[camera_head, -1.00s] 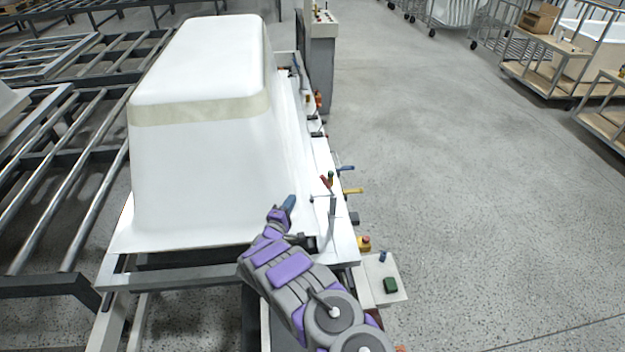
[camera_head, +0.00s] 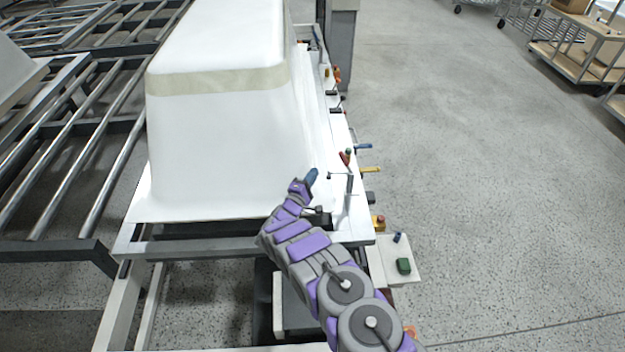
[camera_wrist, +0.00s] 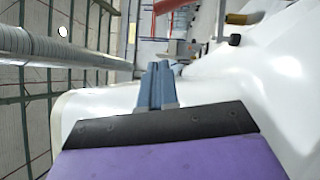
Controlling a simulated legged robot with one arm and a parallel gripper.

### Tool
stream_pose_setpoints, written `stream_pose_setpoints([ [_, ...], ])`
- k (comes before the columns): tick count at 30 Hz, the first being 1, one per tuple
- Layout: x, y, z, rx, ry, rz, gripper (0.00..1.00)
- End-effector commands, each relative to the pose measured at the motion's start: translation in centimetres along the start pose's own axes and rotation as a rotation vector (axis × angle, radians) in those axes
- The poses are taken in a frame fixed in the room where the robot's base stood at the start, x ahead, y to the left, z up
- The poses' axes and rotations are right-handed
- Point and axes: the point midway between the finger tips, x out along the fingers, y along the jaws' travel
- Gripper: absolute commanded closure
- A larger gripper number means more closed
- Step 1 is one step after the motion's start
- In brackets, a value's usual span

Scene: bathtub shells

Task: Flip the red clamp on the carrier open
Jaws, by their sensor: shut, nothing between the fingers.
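The red clamp (camera_head: 345,158) is a small red handle on the right edge of the carrier (camera_head: 190,247), beside a yellow and a blue handle. A white upside-down bathtub shell (camera_head: 215,130) sits on the carrier. My gripper (camera_head: 312,176) is shut and empty, with blue-grey fingers, just left of and nearer than the red clamp, over the shell's white rim. It looks apart from the clamp. In the wrist view my gripper (camera_wrist: 158,85) shows its fingers together against the white rim. A red part shows at that view's top edge; I cannot tell whether it is the clamp.
An upright grey metal lever (camera_head: 349,190) stands just right of my gripper. A yellow handle (camera_head: 369,169) and a blue handle (camera_head: 362,146) stick out to the right. A small panel (camera_head: 395,260) with buttons is at the front right.

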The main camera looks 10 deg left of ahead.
Motion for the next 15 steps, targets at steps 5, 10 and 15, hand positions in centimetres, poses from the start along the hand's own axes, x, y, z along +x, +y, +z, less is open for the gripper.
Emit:
stream_pose_setpoints([
  [5,3.2,-0.2,0.2,0.005,-0.004,0.000,1.00],
  [10,5.0,-0.2,0.2,0.003,-0.002,-0.002,1.00],
  [15,6.3,-0.2,0.1,0.000,-0.001,-0.001,1.00],
])
